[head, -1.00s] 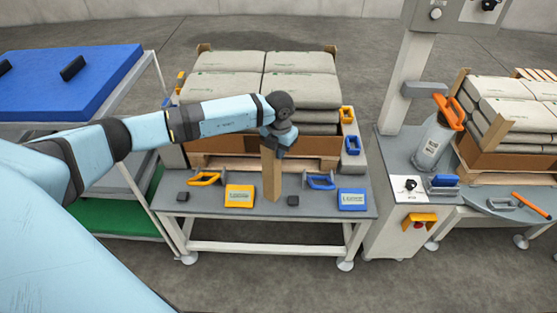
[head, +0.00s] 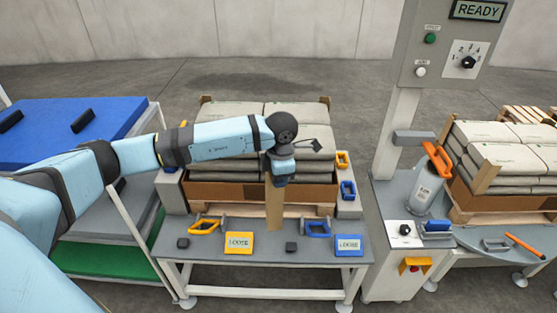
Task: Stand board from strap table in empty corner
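The tan wooden board (head: 274,209) is upright, with its top in my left gripper (head: 279,178). The gripper is shut on it from above, and its fingers are partly hidden. The board's lower end shows in front of the pallet load, over the back part of the strap table (head: 205,272); I cannot tell whether it touches the table. The stack of grey sacks (head: 240,109) behind has wooden corner boards at its back left (head: 206,99) and back right (head: 325,100). My arm hides the front left corner. My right gripper is not in view.
On the strap table are a yellow-handled tool (head: 204,226), a blue-handled tool (head: 318,229), a yellow LOOSE box (head: 239,243) and a blue LOOSE box (head: 348,245). A control post (head: 395,140) and second sack stack (head: 505,155) stand right. A blue-topped rack (head: 60,130) stands left.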

